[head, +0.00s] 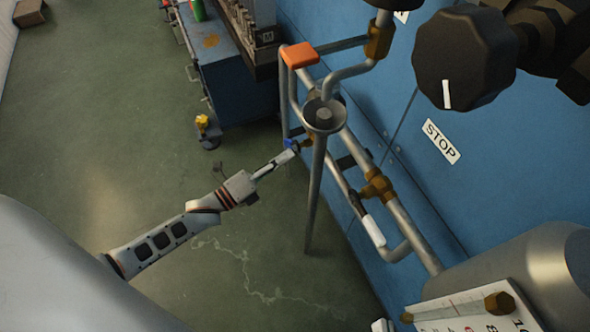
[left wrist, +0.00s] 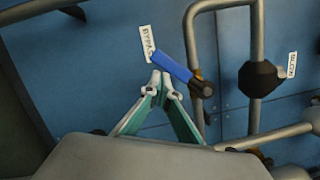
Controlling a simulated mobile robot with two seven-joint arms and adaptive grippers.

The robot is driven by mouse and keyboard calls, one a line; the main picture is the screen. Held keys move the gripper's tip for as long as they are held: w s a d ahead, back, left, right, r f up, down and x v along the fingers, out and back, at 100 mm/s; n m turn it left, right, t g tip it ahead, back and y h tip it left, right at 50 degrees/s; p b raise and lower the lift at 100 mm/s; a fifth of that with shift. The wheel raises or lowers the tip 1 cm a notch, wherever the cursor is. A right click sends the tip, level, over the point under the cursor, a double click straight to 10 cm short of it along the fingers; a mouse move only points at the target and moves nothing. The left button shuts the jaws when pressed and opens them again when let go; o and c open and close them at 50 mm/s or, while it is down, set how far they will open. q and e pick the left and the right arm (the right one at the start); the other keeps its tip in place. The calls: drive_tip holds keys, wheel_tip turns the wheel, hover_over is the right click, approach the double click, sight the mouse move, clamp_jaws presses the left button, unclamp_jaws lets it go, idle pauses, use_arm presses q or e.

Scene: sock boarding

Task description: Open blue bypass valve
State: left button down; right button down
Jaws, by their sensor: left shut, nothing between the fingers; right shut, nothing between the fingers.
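The blue bypass valve handle (left wrist: 172,66) slants from upper left down to a dark pivot on a grey pipe, at a wide angle to that pipe. A partly hidden white label (left wrist: 146,43) beside it begins "BYPA". In the head view the handle is a small blue patch (head: 291,145) just past my left gripper (head: 286,158). In the left wrist view my left gripper (left wrist: 162,78) is shut and empty, its tips together beside the handle's lower-left side. Whether they touch it is unclear. My right gripper is not in view.
Grey pipes (head: 398,218) run along the blue panel wall. A second valve (left wrist: 262,79) with a label stands right of the bypass valve. A funnel-topped post (head: 315,190) stands near my left gripper. A black knob (head: 465,60) is at upper right. Green floor (head: 90,140) is open at left.

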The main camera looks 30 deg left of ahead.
use_arm(q)
drive_tip(key=shift+w+a+r, duration=0.65)
drive_tip(key=shift+a, duration=0.1)
drive_tip(key=shift+w+a+r+p, duration=0.3)
drive_tip(key=shift+w+a+r, duration=0.15)
drive_tip(key=shift+r, duration=0.35)
drive_tip(key=shift+w+a+r+p, duration=0.3)
drive_tip(key=shift+a+r, duration=0.2)
drive_tip(key=shift+r, duration=0.3)
use_arm(e)
drive_tip(key=shift+w+d+r+n, duration=0.15)
drive_tip(key=shift+w+d+n, duration=0.05)
drive_tip(key=shift+d+n, duration=0.55)
